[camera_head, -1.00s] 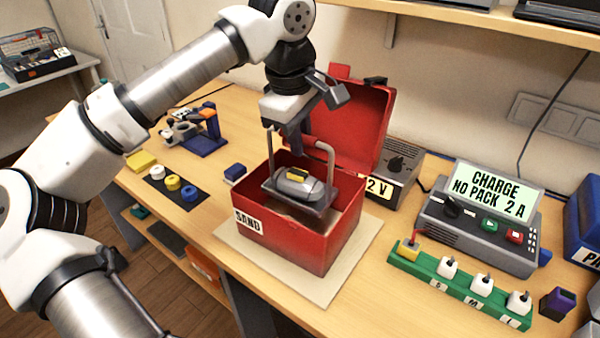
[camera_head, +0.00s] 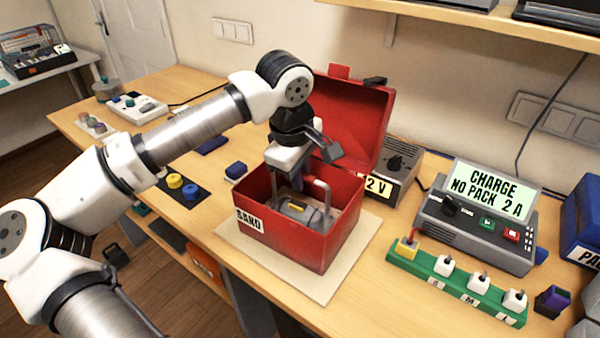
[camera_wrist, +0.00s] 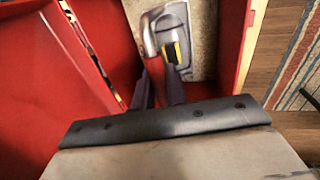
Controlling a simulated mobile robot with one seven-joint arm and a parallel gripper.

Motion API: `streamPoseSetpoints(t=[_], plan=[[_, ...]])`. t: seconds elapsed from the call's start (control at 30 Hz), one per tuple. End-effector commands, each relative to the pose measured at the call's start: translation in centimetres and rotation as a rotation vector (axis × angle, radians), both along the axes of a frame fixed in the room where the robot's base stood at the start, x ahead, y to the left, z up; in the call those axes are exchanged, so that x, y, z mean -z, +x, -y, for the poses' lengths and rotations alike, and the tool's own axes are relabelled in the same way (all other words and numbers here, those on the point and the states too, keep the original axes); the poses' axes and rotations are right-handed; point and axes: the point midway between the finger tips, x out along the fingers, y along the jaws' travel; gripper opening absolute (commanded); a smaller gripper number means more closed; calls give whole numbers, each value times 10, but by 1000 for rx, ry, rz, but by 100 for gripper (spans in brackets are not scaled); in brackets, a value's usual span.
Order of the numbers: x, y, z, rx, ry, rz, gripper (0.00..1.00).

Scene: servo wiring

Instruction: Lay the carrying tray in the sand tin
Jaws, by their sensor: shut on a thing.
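The sand tin (camera_head: 292,245) is a red box with its lid open at the back and a SAND label on its front left. The carrying tray (camera_head: 322,189) is a grey tray with an upright tubular handle, and it sits low inside the tin. A grey pack with a yellow patch (camera_head: 298,208) lies on it. My gripper (camera_head: 297,186) reaches down into the tin, shut on the tray's handle. The wrist view shows the handle (camera_wrist: 150,38) by my fingers and pale sand under the tray. The tin's front wall hides whether the tray touches the sand.
The tin stands on a pale board (camera_head: 240,246). A grey charger (camera_head: 473,232) and a green strip with plugs (camera_head: 455,283) are to the right. A power box (camera_head: 398,165) stands behind. The open lid (camera_head: 355,125) rises close to my wrist.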

Motion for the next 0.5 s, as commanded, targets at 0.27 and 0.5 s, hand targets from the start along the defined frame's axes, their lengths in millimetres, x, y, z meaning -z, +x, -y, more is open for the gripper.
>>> streamPoseSetpoints(t=[0.27,0.5], plan=[[1,0,0,0,0,0,36],[0,0,0,0,0,0,36]])
